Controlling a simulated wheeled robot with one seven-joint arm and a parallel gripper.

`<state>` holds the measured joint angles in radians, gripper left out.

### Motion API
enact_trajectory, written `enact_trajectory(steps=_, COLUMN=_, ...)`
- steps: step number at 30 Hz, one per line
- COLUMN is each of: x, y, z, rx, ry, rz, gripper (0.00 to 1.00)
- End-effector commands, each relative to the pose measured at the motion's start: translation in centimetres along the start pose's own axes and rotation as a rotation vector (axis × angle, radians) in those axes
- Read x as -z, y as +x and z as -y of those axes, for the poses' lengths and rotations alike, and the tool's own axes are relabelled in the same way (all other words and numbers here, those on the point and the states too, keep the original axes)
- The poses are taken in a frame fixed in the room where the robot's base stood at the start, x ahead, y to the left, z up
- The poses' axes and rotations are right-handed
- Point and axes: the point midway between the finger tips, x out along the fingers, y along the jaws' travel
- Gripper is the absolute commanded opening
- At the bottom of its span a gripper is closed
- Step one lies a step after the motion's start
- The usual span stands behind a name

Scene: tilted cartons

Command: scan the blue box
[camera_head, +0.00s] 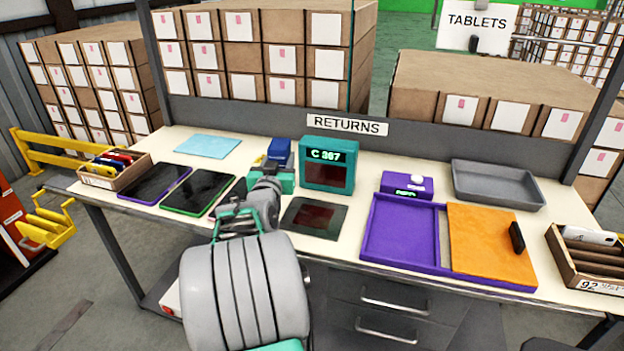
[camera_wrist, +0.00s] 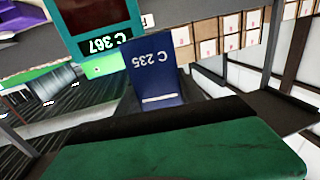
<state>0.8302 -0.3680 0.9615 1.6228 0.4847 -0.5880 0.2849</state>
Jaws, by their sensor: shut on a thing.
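The blue box (camera_head: 280,150) is held at the end of my arm, just left of the teal display unit (camera_head: 328,165). My gripper (camera_head: 276,172) is shut on it; its contact with the box is mostly hidden. In the wrist view the blue box (camera_wrist: 154,78) shows a face with "C 235" upside down and a pale strip. The display unit, which reads "C 367", also shows in the wrist view (camera_wrist: 95,22). A dark glass panel (camera_head: 314,217) lies on the bench in front of the display unit, right of my gripper.
Right are a purple tray (camera_head: 400,230), an orange panel (camera_head: 490,243), a grey bin (camera_head: 497,186) and a slotted crate (camera_head: 590,262).

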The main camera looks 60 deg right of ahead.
Motion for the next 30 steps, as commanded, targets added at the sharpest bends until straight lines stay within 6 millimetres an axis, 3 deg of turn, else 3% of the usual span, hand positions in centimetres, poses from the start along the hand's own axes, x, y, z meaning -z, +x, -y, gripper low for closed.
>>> enact_trajectory(steps=1, x=-1.1, y=0.9, z=-2.6, rx=-0.056, ry=0.001, rz=-0.003, gripper=0.0)
enact_trajectory(steps=3, x=-1.3, y=1.7, z=-5.4, rx=-0.118, ry=0.0, rz=-0.002, gripper=0.0)
enact_trajectory(steps=8, x=-1.3, y=2.5, z=-8.9, rx=-0.192, ry=0.0, rz=-0.002, gripper=0.0)
enact_trajectory(steps=14, x=-2.5, y=2.5, z=-9.1, rx=-0.197, ry=-0.002, rz=0.001, gripper=0.0)
enact_trajectory(steps=24, x=-7.5, y=2.5, z=-9.1, rx=-0.195, ry=-0.002, rz=0.0, gripper=0.0)
enact_trajectory(steps=30, x=-8.2, y=2.5, z=-9.0, rx=-0.194, ry=-0.002, rz=-0.002, gripper=0.0)
